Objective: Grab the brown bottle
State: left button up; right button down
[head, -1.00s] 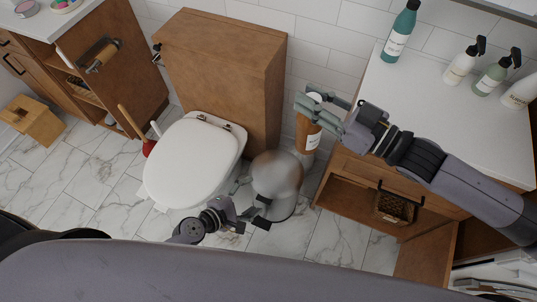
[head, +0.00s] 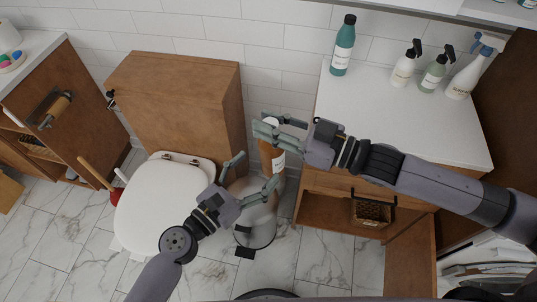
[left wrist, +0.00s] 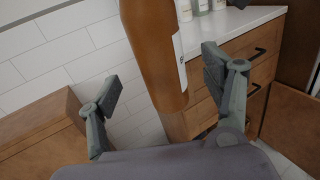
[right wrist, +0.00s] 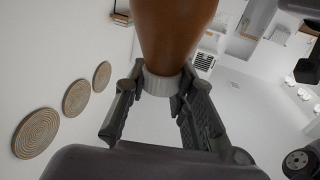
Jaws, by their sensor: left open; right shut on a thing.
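The brown bottle (head: 267,160) has a white label and a white cap, and hangs upright in the air between the toilet and the counter. My right gripper (head: 268,128) is shut on its top; in the right wrist view the fingers (right wrist: 163,95) close around the white cap below the brown body (right wrist: 172,30). My left gripper (head: 255,176) is open, just below and left of the bottle. In the left wrist view the bottle (left wrist: 155,55) stands beyond and between the spread fingers (left wrist: 160,85), which look apart from it.
A white-topped counter (head: 400,125) at right holds a teal bottle (head: 343,45) and several pump and spray bottles. The toilet (head: 165,205) is at left, below a wooden cabinet (head: 175,95). A metal bin (head: 257,225) stands on the floor below the bottle.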

aim_at(273, 153)
pick_arm(q)
jog(key=x, duration=0.6)
jog(key=shift+w+d, duration=0.15)
jog(key=shift+w, duration=0.05)
pick_arm(e)
jog(key=shift+r, duration=0.1)
pick_arm(q)
jog(key=shift+c, duration=0.4)
jog(key=c, duration=1.6)
jog(key=shift+r, duration=0.1)
jog(key=shift+c, duration=0.3)
pick_arm(e)
jog(key=c, duration=1.3)
grip_release()
